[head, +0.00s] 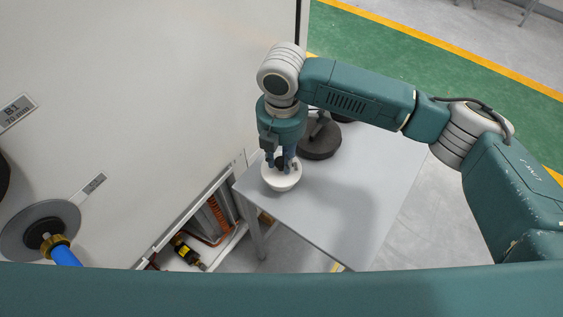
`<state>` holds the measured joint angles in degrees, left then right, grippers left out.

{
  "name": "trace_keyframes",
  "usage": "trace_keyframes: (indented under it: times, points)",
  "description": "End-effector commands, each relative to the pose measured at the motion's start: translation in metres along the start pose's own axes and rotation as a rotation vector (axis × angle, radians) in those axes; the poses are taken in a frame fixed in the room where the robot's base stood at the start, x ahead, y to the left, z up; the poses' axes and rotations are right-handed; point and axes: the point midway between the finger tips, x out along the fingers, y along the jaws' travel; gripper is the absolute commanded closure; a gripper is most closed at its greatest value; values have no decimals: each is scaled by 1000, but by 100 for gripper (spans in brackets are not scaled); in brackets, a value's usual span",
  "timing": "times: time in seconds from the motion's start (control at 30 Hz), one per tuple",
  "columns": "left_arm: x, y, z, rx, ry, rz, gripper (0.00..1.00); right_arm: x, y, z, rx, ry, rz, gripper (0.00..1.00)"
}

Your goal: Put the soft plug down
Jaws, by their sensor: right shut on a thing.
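The soft plug (283,183) looks like a white, rounded, bowl-like piece with a dark middle. It is at the far-left part of the grey table (343,221), close to the table's left edge. My right gripper (281,162) points down from above and is shut on the plug's dark middle part. The fingers hide some of that part. I cannot tell whether the plug's underside touches the table top. My left gripper is not in view.
A dark round-based object (320,143) stands on the table just behind the plug. A pale panel wall (150,80) rises at left, with a round grey fitting (30,232) and blue hose (65,256). An open shelf (205,232) lies below. The table's front is clear.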

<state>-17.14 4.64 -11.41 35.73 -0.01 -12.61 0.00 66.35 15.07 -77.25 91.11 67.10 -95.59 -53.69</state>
Motion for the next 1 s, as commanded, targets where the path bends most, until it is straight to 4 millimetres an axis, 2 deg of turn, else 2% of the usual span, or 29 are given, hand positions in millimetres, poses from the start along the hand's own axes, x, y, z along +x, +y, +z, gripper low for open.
trace_keyframes:
  times: [0.2, 0.43, 0.47, 0.53, 0.57, 0.87, 1.0]
  points:
    - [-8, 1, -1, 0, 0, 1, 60, 29, -1, 0, 1, 0, -2, 100]
    - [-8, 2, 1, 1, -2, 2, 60, 34, -1, 0, 0, 0, 0, 100]
    - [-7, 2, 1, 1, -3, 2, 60, 34, -1, 0, 0, 0, -2, 73]
    - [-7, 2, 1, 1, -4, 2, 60, 34, -1, 0, 0, 0, -2, 59]
    - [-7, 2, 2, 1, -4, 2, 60, 34, -1, 0, 0, 0, -2, 56]
    - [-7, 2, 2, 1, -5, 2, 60, 32, 0, 0, 0, 0, -1, 56]
    - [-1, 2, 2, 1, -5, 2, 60, 20, 0, 0, -1, 1, 2, 56]
